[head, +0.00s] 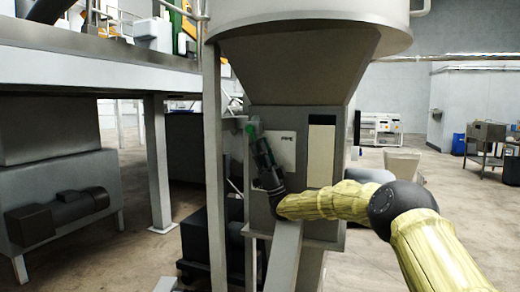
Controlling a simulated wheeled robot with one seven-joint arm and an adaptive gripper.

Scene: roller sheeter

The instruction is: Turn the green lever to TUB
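The green lever (261,150) is on the front of a grey machine housing (310,117) below a large hopper. My gripper (266,172) is dark and reaches up from the lower right to the lever's lower end. It overlaps the lever there, and I cannot tell whether it touches or grips it. The fingers are too small and dark to read. A white plate (281,150) with small dark marking is right of the lever. I cannot read TUB anywhere.
The hopper (295,60) overhangs the housing. A grey post (212,170) stands close left of the lever. A sloping grey chute (285,255) is below my gripper. A raised platform (90,75) is at the left. Open floor (450,210) lies to the right.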

